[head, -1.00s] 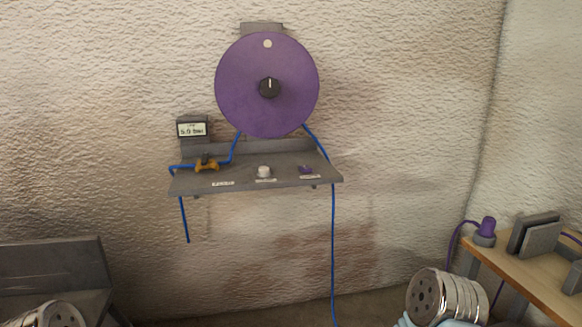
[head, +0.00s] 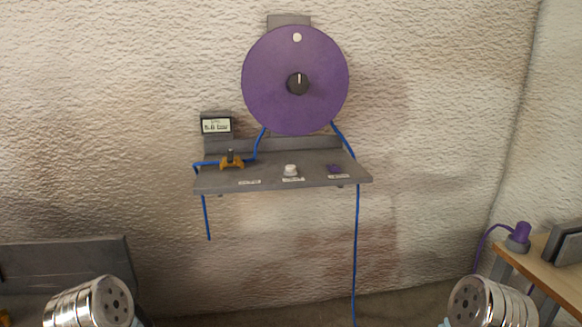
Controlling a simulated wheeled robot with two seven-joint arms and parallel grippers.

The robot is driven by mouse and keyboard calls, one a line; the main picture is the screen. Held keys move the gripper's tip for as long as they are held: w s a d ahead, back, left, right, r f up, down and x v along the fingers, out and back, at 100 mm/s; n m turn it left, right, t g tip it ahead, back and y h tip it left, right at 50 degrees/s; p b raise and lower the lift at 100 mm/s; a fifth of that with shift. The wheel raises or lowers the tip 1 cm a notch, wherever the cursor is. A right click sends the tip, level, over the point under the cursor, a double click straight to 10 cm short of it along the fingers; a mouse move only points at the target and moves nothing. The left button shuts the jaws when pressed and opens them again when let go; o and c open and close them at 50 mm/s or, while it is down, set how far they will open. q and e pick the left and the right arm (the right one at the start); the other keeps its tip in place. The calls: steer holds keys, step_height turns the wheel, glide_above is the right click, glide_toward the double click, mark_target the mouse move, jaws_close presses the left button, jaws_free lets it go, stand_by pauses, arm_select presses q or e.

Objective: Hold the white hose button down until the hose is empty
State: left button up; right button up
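The white button (head: 290,171) stands on a grey wall shelf (head: 325,178), left of a purple button (head: 334,169). Nothing touches the white button. A blue hose (head: 357,245) runs from the purple reel disc (head: 296,75) down past the shelf's right side. Only silver parts of my arms show at the bottom corners; neither gripper is in view.
A wooden table (head: 540,273) at the right bears a purple-topped device (head: 519,236) and dark grey blocks. A dark grey panel (head: 65,265) stands at the lower left. The space in front of the shelf is clear.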

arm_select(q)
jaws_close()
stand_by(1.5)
